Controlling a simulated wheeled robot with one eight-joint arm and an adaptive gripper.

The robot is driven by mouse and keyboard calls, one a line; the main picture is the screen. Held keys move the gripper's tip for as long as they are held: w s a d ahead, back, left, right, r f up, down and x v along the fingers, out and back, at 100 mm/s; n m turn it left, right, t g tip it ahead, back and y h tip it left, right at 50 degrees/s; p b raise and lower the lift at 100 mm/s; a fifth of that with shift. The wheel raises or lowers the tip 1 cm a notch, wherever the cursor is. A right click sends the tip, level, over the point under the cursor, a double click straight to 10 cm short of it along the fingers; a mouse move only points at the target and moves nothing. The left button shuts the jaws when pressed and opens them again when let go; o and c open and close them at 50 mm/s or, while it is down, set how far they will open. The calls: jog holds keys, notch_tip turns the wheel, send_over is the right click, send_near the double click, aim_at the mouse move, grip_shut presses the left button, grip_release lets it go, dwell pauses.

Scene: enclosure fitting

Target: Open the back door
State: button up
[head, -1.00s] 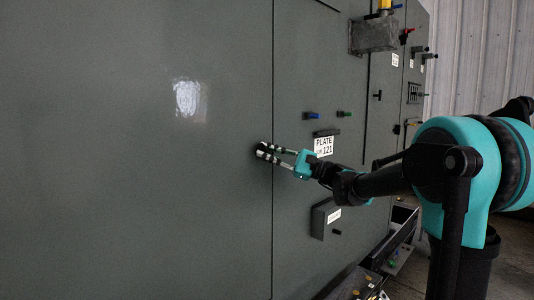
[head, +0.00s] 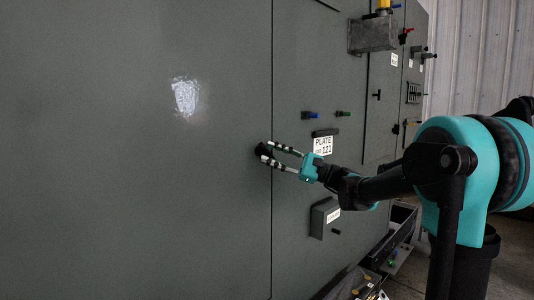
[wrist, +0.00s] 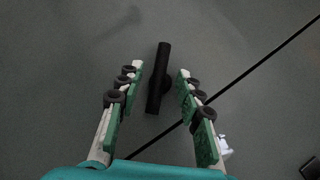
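The back door is most likely the large dark grey panel (head: 140,200) that fills the left of the head view; a vertical seam marks its right edge. A black bar-shaped handle (wrist: 159,78) stands out from the grey surface in the wrist view, close to the dark seam. In the head view the handle (head: 263,149) is a small dark shape beside the seam, partly behind my fingers. My gripper (head: 273,153) is open. In the wrist view its two green-padded fingers (wrist: 158,84) stand on either side of the handle, with gaps, not visibly touching it.
A larger box (head: 372,35) juts out higher up. The panel's left part is bare.

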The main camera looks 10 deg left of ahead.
jog(key=v, duration=0.9)
jog(key=shift+d, duration=0.35)
